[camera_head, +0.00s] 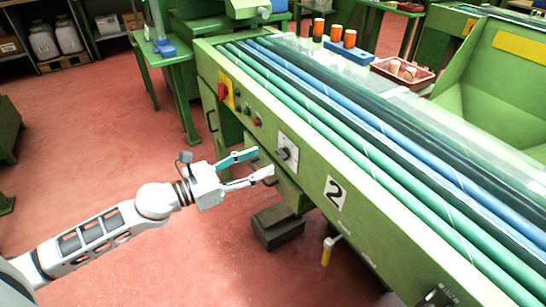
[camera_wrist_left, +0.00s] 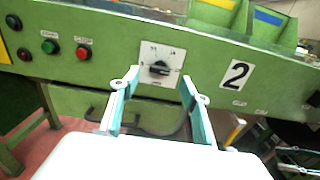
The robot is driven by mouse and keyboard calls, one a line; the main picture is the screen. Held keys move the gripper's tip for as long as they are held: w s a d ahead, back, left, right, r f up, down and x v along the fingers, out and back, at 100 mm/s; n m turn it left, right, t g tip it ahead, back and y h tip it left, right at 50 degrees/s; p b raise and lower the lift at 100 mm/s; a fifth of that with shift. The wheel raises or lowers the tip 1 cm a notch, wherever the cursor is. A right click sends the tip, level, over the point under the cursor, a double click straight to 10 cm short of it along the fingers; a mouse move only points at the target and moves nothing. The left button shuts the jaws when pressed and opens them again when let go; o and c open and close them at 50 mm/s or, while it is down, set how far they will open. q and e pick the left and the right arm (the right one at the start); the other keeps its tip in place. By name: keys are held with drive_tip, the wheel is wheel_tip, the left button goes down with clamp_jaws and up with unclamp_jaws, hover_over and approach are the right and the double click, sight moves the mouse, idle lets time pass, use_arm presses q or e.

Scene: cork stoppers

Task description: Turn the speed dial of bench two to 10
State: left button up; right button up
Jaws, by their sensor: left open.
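The speed dial (camera_head: 283,153) is a black knob on a white scale plate on the green front panel of the bench marked 2. It also shows in the left wrist view (camera_wrist_left: 159,69), centred ahead of my fingers, with its numbers too small to read surely. The white number 2 sign (camera_head: 335,192) is to the right of the dial; it shows too in the left wrist view (camera_wrist_left: 236,75). My left gripper (camera_head: 261,164) is open and empty, its fingers pointing at the panel just left of the dial in the head view, apart from the knob.
Green (camera_wrist_left: 50,47) and red (camera_wrist_left: 84,54) buttons sit left of the dial, with a red switch (camera_head: 223,91) on a yellow plate farther left. A yellow-handled lever (camera_head: 328,250) sticks out below the panel. A dark box (camera_head: 277,226) is on the red floor.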

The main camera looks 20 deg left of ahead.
sight(279, 154)
use_arm(q)
drive_tip(key=x, duration=0.3)
drive_tip(key=shift+w+d+r+p, duration=0.15)
drive_tip(key=shift+w+d+p, duration=0.1)
drive_tip(key=shift+p, duration=0.05)
drive_tip(key=shift+x, duration=0.85)
